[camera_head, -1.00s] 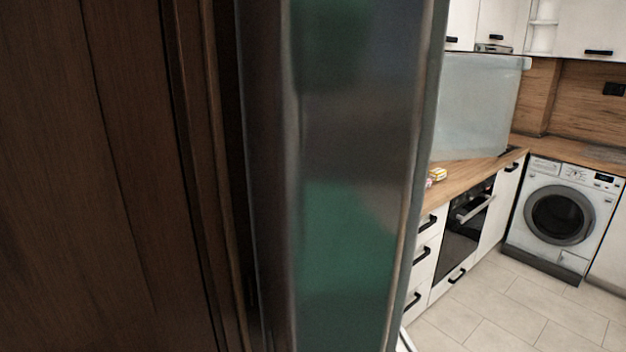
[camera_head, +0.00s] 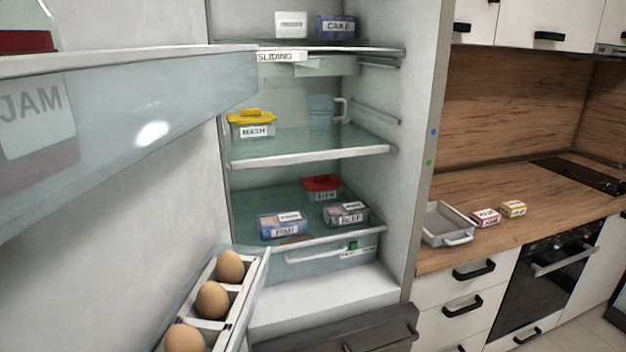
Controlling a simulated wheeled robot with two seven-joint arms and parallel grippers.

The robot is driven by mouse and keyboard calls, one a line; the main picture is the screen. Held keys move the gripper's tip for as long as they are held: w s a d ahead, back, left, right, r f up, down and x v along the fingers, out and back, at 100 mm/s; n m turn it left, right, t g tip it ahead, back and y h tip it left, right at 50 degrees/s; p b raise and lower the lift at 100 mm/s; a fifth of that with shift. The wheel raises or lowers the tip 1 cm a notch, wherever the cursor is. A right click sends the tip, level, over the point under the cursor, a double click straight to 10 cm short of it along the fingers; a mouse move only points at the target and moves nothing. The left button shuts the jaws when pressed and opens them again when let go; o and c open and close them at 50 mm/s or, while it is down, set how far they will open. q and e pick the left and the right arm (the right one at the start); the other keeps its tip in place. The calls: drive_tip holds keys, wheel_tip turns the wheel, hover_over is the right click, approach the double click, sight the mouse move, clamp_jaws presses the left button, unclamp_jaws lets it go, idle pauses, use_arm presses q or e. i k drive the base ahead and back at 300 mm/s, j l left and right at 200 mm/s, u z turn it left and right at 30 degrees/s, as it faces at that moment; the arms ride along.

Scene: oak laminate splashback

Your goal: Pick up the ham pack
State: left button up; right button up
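No pack in the camera_head view carries a label I can clearly read as ham. A small pink-and-white pack (camera_head: 486,217) lies on the wooden counter to the right of the fridge; its lettering is too small to be sure of. Beside it lies a yellow pack (camera_head: 513,208). On the lower glass shelf (camera_head: 262,206) of the open fridge sit a blue pack that seems to read fish (camera_head: 283,225) and a pack that reads beef (camera_head: 346,215). Neither of my grippers shows in the view.
A grey tray (camera_head: 447,224) with handles stands on the counter by the fridge. A yellow-lidded box (camera_head: 251,124), a pitcher (camera_head: 322,112) and a red-lidded box (camera_head: 322,187) stand on the fridge shelves. The open door's egg rack (camera_head: 250,268) and upper shelf (camera_head: 150,110) reach into the left.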

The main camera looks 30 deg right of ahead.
sight(487, 217)
drive_tip(key=l, duration=0.85)
drive_tip(key=i+l, duration=0.1)
drive_tip(key=l, duration=0.75)
drive_tip(key=i+l, duration=0.1)
drive_tip(key=l, duration=0.75)
drive_tip(key=k+z, duration=0.05)
